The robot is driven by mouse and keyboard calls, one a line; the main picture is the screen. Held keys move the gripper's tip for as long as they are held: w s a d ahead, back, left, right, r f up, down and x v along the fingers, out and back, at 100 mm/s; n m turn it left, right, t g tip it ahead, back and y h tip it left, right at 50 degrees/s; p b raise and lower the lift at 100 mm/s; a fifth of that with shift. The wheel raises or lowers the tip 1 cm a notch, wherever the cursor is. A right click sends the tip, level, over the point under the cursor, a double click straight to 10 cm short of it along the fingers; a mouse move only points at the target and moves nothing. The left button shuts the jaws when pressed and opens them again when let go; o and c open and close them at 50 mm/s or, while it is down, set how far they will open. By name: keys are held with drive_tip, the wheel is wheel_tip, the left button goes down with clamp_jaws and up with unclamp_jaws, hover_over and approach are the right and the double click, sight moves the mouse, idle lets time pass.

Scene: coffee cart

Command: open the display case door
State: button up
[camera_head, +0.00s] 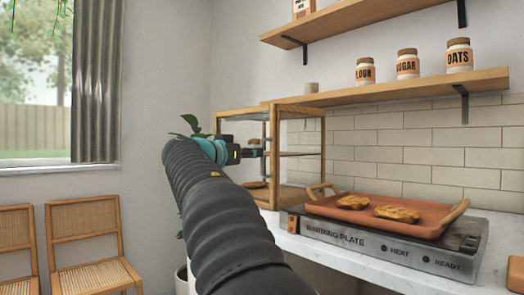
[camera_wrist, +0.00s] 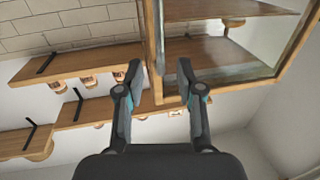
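The display case (camera_head: 314,113) is a wood-framed glass box with shelves on the counter, left of the warming plate. My gripper (camera_head: 254,150) is at its front in the head view, by the upright of the frame, with my arm hiding part of the lower front. In the wrist view, my gripper (camera_wrist: 159,78) has its two fingers apart. A wooden upright of the display case (camera_wrist: 152,35) shows beyond and between the fingertips, with the glass panel to its right. I cannot tell whether a finger touches the wood or whether the door is ajar.
A warming plate (camera_head: 380,247) with a tray (camera_head: 330,208) of two pastries stands right of the case. Wall shelves (camera_head: 400,92) with jars hang above. Chairs (camera_head: 87,235) and a plant (camera_head: 190,126) are at left.

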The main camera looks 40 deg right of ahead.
sight(262, 172)
drive_tip(key=shift+p+x, duration=0.55)
drive_tip(key=shift+x, duration=2.5)
clamp_jaws()
